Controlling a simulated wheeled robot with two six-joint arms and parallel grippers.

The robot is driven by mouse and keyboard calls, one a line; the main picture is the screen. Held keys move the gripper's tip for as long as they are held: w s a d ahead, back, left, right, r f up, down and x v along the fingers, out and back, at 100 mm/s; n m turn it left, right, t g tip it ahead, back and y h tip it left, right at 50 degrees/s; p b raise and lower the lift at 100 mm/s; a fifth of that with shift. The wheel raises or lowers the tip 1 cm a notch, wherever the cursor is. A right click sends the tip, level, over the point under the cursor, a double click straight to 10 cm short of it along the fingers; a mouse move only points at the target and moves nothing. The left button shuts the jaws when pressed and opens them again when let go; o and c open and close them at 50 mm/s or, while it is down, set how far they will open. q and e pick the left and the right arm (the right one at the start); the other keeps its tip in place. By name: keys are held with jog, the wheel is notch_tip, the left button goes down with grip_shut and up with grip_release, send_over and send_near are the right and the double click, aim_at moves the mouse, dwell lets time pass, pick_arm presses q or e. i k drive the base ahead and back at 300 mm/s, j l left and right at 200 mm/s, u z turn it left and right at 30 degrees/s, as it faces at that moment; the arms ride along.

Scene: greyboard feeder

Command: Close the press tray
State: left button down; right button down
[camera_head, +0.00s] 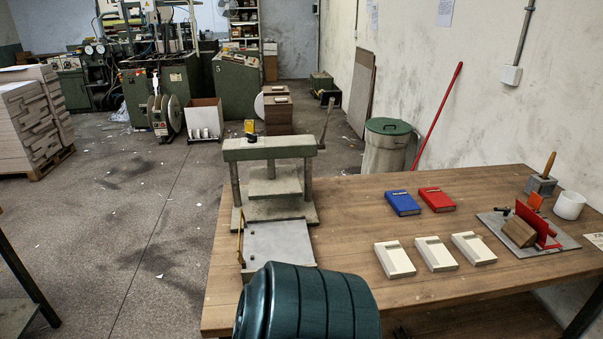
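The press (268,150) stands at the left end of the wooden table, with a green top beam, two posts and a lever at its right. A flat pressing block (274,187) hangs between the posts above the grey base. The press tray (278,243) is a light grey plate that sticks out of the press toward me, so it stands open. A thin yellow handle (241,238) stands at its left side. The tray's near edge is partly hidden at the bottom. Nothing lies on the visible part of the tray. Neither of my grippers shows in the head view.
A blue book (402,203) and a red book (436,200) lie right of the press. Three cream blocks (435,254) lie in front of them. A red fixture (540,228) on a plate and a white cup (569,205) stand at the right. The wooden table (345,240) is clear between press and blocks.

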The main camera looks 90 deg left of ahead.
aim_at(285, 239)
jog(key=u, duration=2.9)
